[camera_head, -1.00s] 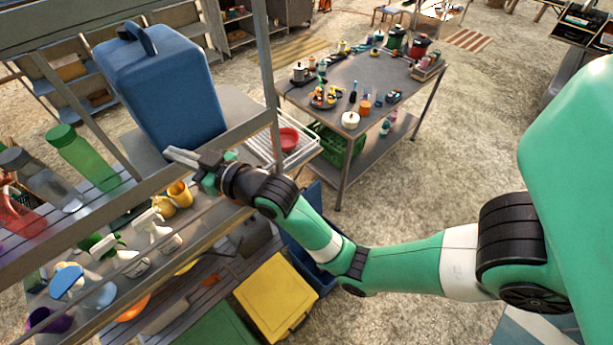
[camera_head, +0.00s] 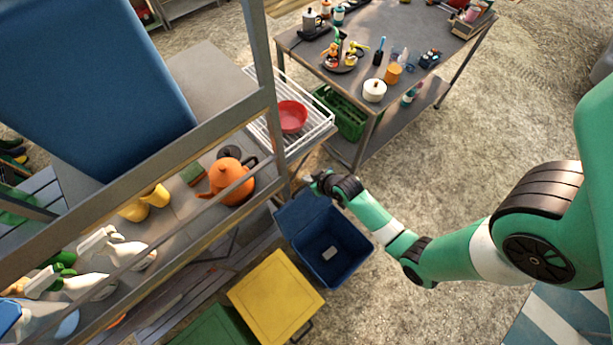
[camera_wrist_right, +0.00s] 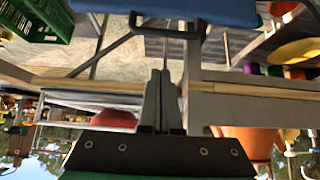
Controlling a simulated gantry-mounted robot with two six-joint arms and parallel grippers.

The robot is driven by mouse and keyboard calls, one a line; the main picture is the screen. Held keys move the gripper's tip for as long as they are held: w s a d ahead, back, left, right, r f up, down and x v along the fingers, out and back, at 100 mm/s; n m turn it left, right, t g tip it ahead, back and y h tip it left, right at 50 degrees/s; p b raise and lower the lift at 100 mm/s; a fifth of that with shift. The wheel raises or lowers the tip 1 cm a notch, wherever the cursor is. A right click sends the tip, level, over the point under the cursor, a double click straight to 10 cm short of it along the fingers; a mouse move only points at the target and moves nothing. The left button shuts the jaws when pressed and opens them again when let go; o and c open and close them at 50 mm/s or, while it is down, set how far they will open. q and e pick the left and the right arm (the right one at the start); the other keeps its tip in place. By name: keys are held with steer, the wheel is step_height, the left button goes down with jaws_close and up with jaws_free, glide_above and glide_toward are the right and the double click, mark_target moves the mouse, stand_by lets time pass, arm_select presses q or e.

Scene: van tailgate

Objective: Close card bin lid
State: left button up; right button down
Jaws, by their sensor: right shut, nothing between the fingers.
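The card bin (camera_head: 332,258) appears to be the blue one, standing open on the ground with a small white piece inside. Its blue lid (camera_head: 298,213) is raised at the bin's far left side. My right gripper (camera_head: 314,183) is just beyond the lid's upper edge, beside the shelf post. In the right wrist view my right gripper (camera_wrist_right: 162,98) is shut and empty. A blue panel (camera_wrist_right: 175,9) with a dark handle, probably the lid, is at the top of that view, apart from the fingers. My left gripper is not in view.
A yellow-lidded bin (camera_head: 276,296) and a green-lidded bin (camera_head: 215,330) stand beside the blue one. The metal shelf post (camera_head: 262,70) and a white wire rack (camera_head: 308,122) with a red bowl (camera_head: 291,116) are close to my gripper. Open ground lies right of the bin.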

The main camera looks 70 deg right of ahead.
mark_target(304, 185)
steer(key=f+b, duration=0.1)
steer(key=f, duration=0.1)
steer(key=w+d+f+b, duration=0.1)
steer(key=f, duration=0.1)
steer(key=w+f+b, duration=0.1)
steer(key=f, duration=0.1)
steer(key=shift+w+d+f, duration=0.1)
steer(key=shift+d+f, duration=0.05)
steer(key=shift+f, duration=0.15)
